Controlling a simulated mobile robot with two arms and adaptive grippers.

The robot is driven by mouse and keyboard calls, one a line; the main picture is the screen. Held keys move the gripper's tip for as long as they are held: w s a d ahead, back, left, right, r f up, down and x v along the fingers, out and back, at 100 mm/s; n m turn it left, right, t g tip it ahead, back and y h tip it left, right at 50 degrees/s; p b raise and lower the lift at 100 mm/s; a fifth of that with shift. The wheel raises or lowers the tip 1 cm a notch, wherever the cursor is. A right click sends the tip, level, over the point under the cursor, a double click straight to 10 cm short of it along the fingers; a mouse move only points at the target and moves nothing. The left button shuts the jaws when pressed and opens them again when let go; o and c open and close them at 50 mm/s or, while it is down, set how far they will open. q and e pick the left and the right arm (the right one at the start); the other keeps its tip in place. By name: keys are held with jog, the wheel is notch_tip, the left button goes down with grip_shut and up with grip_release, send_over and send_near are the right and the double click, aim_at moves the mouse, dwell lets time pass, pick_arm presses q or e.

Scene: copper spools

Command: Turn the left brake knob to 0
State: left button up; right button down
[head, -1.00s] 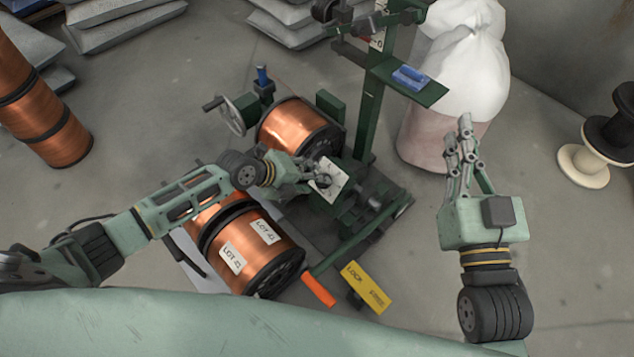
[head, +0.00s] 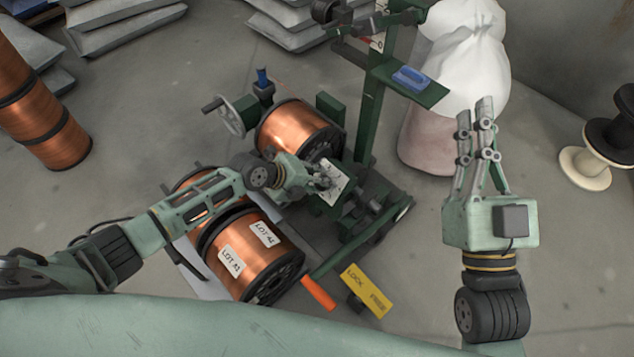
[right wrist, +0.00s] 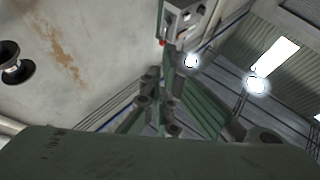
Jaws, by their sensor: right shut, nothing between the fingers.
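The white dial plate (head: 335,187) of the brake stands on the dark green machine (head: 363,120), beside the mounted copper spool (head: 297,132). My left gripper (head: 328,180) is at this plate, over its left part. The knob is hidden behind the fingers or too small to make out, so its setting cannot be read. I cannot tell whether the left fingers are open or closed on it. My right gripper (head: 484,104) is shut and empty, pointing up at the right, away from the machine. Its fingers also show in the right wrist view (right wrist: 163,98).
Copper spools with LOT labels (head: 250,256) lie below my left arm. A yellow LOCK/FREE plate (head: 367,291) and an orange-ended lever (head: 318,294) are in front. A blue object (head: 411,78) sits on a green shelf. A white sack (head: 462,60) stands behind my right gripper.

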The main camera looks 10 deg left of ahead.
pick_arm(q)
jog(key=shift+s+f, duration=0.2)
jog(key=shift+f, duration=0.05)
jog(key=c, duration=0.4)
jog(key=shift+c, duration=0.2)
jog(key=shift+f, duration=0.1)
